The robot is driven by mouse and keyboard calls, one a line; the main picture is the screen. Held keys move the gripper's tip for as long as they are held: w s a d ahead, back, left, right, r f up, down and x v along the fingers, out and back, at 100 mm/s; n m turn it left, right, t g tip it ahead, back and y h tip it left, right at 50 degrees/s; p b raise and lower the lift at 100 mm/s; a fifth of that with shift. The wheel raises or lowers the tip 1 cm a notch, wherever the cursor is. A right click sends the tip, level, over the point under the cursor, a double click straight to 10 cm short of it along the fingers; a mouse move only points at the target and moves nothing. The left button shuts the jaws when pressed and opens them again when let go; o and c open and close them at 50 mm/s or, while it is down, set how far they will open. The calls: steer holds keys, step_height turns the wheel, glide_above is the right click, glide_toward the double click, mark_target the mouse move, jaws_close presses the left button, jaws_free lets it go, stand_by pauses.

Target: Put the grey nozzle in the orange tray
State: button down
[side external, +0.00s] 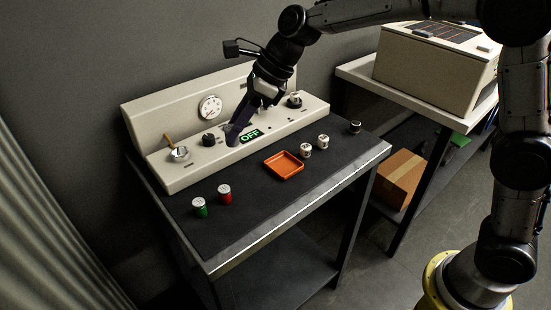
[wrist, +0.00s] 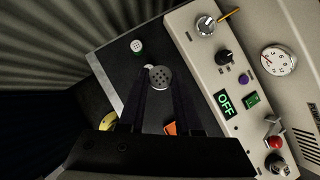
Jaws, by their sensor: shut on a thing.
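The grey nozzle (wrist: 160,77), a round piece with a pattern of dark holes, is between my fingertips in the wrist view. My gripper (wrist: 162,88) is shut on it. The orange tray (side external: 284,163) lies on the dark table, to the right of and nearer the camera than my gripper, and looks empty. In the wrist view only a piece of the tray (wrist: 170,128) shows between my fingers.
Green (side external: 199,207) and red (side external: 224,194) canisters stand left of the tray. Two white canisters (side external: 306,150) (side external: 323,141) and a dark one (side external: 355,128) stand right of it. The panel (side external: 180,180) with knobs and gauge (side external: 210,107) runs along the back.

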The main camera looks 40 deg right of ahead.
steer(key=s+d+f+m+t, duration=0.1)
steer(key=s+d+m, duration=0.1)
steer(key=s+d, duration=1.25)
steer(key=shift+h, duration=0.3)
steer(key=w+f, duration=0.3)
steer(key=w, duration=0.1)
steer(key=w+f, duration=0.3)
steer(key=w, duration=0.2)
steer(key=w+f, duration=0.3)
steer(key=w, duration=0.1)
steer(key=shift+w+a, duration=0.25)
steer(key=shift+w+f, duration=0.2)
steer(key=shift+f, duration=0.8)
steer(key=shift+w+f, duration=0.15)
steer(key=shift+f, duration=0.85)
steer(key=shift+f, duration=0.15)
steer(key=c, duration=0.6)
jaws_free()
